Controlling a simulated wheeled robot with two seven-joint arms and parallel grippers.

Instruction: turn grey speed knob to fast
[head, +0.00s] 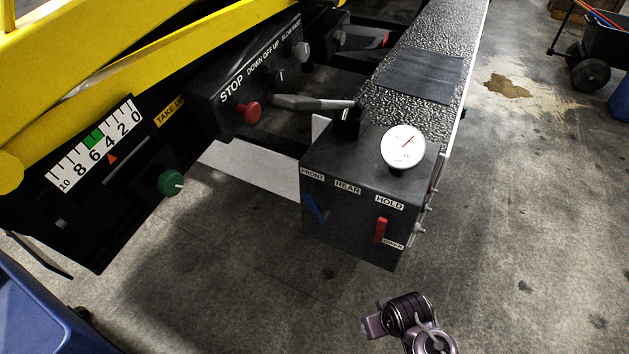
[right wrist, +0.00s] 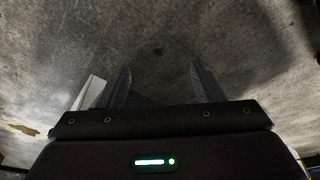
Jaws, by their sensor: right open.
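The grey speed knob (head: 301,51) is on the black control panel (head: 215,98) under the yellow frame, beside a small label that seems to read slow and fast. Its exact pointer direction is too small to tell. Another grey knob (head: 281,76) sits nearer, by the words DOWN OFF UP, and a red STOP button (head: 246,112) is nearer still. My right gripper (right wrist: 162,88) is open and empty over the concrete floor, with its two fingers apart. In the head view only part of my arm shows at the bottom, away from the panel. My left gripper is not in view.
A black box (head: 345,215) with blue and red levers and a white dial gauge (head: 403,147) stands out in front of the panel. A grey lever handle (head: 310,103) extends beside it. A green knob (head: 171,183) is at left. The floor at right is largely clear.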

